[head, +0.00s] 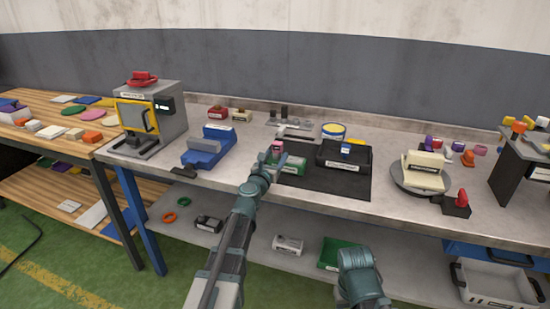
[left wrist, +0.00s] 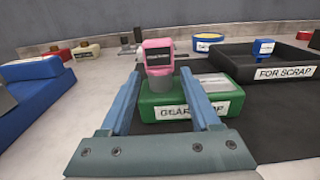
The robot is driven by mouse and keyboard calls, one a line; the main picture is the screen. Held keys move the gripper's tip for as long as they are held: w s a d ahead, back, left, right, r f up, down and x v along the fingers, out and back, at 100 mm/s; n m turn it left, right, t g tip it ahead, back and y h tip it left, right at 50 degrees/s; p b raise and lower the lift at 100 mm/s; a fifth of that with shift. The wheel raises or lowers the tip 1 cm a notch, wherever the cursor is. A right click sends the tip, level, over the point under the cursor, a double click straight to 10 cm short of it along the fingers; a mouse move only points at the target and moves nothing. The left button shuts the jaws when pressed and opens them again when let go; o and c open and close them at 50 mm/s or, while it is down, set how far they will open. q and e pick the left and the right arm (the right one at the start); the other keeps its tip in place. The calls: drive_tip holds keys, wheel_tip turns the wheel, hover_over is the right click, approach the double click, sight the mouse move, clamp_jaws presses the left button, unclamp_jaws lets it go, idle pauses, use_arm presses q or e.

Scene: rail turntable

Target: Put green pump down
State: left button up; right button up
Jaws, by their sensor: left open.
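The green pump (left wrist: 191,105), a green block with a partly covered "GEAR PUMP" label, rests on the black mat in the left wrist view. A pink-topped part (left wrist: 158,52) with a grey stem rises at its left end. In the head view the green pump (head: 293,166) lies just right of my left gripper (head: 264,164). My left gripper (left wrist: 158,78) is open, with its blue fingers spread left and right of the stem in the picture. I cannot tell whether either finger touches it. My right gripper is not in view.
A black tray (left wrist: 283,72) labelled "FOR SCRAP" stands right of the pump, with a blue part inside. A blue fixture (head: 208,147) is at the left. A round turntable (head: 403,186) holds a cream block at the right. The black mat (head: 330,186) has bare room in front.

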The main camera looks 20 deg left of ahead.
use_arm(q)
drive_tip(key=shift+r, duration=0.2)
drive_tip(key=s, duration=1.2)
drive_tip(key=shift+a, duration=0.2)
drive_tip(key=shift+f, duration=0.1)
